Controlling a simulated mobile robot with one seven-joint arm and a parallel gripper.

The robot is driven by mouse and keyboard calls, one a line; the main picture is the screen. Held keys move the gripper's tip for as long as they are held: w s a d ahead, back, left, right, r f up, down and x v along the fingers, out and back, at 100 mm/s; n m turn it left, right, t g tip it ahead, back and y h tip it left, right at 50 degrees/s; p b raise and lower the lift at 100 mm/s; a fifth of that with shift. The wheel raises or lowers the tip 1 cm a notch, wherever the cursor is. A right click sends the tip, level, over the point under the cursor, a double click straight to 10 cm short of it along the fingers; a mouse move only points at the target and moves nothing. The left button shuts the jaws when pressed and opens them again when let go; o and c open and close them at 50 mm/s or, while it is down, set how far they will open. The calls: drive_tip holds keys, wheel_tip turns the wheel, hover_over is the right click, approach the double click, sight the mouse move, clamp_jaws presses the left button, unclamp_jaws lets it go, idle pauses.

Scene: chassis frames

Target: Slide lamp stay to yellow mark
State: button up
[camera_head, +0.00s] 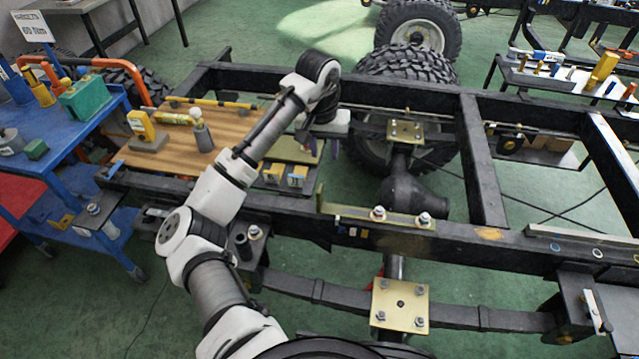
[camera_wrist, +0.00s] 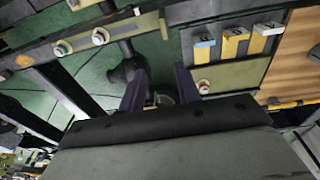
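A brass-coloured flat strip (camera_head: 350,211) with an upturned left end, which looks like the lamp stay, lies along the top of the near black rail. Two bolts with washers sit on its right part. It also shows in the wrist view (camera_wrist: 125,27). A yellow-orange patch (camera_head: 488,233), possibly the yellow mark, is on the rail to the right, apart from the strip; the wrist view shows it (camera_wrist: 25,60). My gripper (camera_head: 322,150) is above the frame behind the strip, not touching it. Its two fingers are apart and empty in the wrist view (camera_wrist: 161,74).
A wooden board (camera_head: 180,153) with tools lies on the frame at left. Coloured blocks (camera_head: 296,176) sit near my gripper. An axle housing (camera_head: 412,195) and a brass plate with bolts (camera_head: 400,304) are nearby. A blue cart (camera_head: 75,135) stands at left. The rail between strip and patch looks clear.

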sight(320, 188)
drive_tip(key=shift+g+y, duration=0.4)
drive_tip(key=shift+g, duration=0.2)
drive_tip(key=f+p, duration=0.1)
drive_tip(key=f, duration=0.4)
drive_tip(key=f+p, duration=0.1)
drive_tip(key=f, duration=0.4)
drive_tip(key=s+a+f+p, duration=0.1)
drive_tip(key=f, duration=0.4)
drive_tip(key=shift+s, duration=0.1)
drive_tip(key=shift+r, duration=0.1)
drive_tip(key=shift+c, duration=0.2)
clamp_jaws()
